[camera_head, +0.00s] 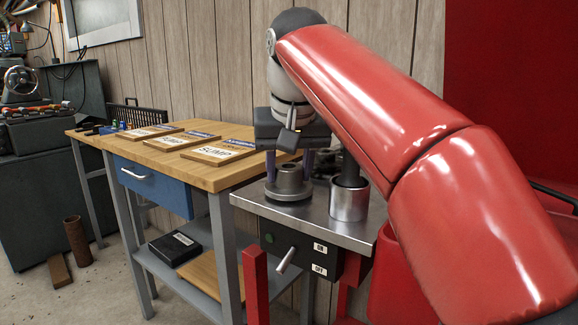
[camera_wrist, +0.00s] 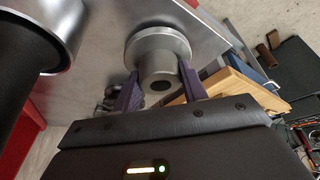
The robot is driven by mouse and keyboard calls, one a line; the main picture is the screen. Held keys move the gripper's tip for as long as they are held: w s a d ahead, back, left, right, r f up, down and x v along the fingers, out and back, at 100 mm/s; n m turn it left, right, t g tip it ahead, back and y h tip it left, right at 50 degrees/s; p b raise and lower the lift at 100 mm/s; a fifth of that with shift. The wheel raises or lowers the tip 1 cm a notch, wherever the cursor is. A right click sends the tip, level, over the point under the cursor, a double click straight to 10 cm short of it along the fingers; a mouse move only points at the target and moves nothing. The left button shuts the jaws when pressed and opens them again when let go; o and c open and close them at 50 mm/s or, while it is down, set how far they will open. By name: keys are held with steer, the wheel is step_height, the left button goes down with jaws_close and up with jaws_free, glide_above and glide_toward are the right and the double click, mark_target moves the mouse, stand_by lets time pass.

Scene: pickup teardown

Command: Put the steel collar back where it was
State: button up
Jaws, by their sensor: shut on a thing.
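The steel collar (camera_head: 288,188), a grey piece with a wide round flange and a narrower hub with a dark bore, is at the left part of the steel-topped stand (camera_head: 325,229). Its flange appears to rest on the stand top, though I cannot tell whether there is a small gap. My gripper (camera_head: 289,168) points down over it, with a purple finger on each side of the hub. In the wrist view the collar (camera_wrist: 158,47) sits between the fingertips of my gripper (camera_wrist: 162,84), which are shut on its hub.
A shiny steel cylinder (camera_head: 349,203) with a black rod in it stands close right of the collar. Small dark parts lie behind. A lever switch (camera_head: 286,260) is on the stand's front. A wooden bench (camera_head: 120,142) at left carries several labelled boards, one reading SUMP (camera_head: 219,153).

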steer(key=shift+f, duration=0.25)
steer(key=o, duration=1.4)
steer(key=shift+c, duration=0.2)
